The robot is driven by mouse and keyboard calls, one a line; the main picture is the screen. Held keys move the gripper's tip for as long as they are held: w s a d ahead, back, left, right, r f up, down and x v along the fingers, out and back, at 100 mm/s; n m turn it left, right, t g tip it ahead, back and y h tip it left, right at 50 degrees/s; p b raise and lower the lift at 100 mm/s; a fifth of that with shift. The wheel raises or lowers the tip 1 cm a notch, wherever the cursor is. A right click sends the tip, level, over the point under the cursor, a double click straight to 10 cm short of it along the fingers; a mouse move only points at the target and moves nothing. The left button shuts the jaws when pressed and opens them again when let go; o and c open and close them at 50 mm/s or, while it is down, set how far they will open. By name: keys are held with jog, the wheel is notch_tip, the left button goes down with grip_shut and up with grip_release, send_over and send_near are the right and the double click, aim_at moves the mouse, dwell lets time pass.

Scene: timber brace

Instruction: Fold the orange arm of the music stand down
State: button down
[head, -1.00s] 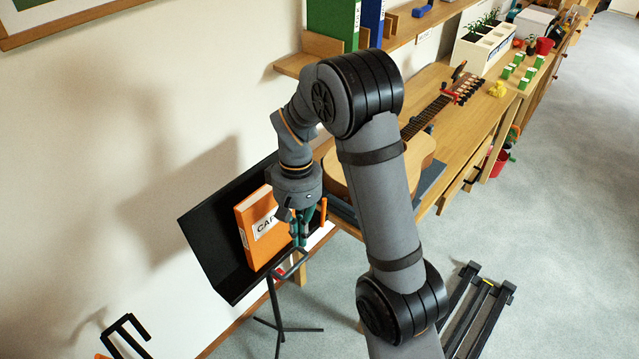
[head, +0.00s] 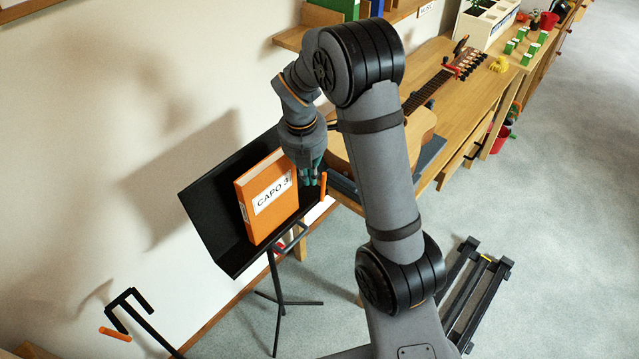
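The black music stand (head: 208,205) stands by the wall on a thin tripod. An orange binder labelled "CAPO 3" (head: 268,195) rests on its desk. The short orange arm (head: 323,186) is at the stand's right edge and points upward.
A wooden bench (head: 440,135) with a guitar (head: 345,150) lies behind my arm. A wall shelf (head: 290,38) is above. Another black stand with an orange end piece (head: 115,334) is at lower left. A black rail-like frame (head: 478,290) lies on the floor at right.

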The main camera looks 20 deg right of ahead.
aim_at(323, 188)
jog(key=w+d+f+p, duration=0.1)
jog(key=w+d+f, duration=0.2)
jog(key=f, duration=0.5)
jog(key=shift+w+d+p, duration=0.3)
jog(key=shift+w+p, duration=0.1)
jog(key=shift+w, duration=0.05)
jog(key=shift+p, duration=0.3)
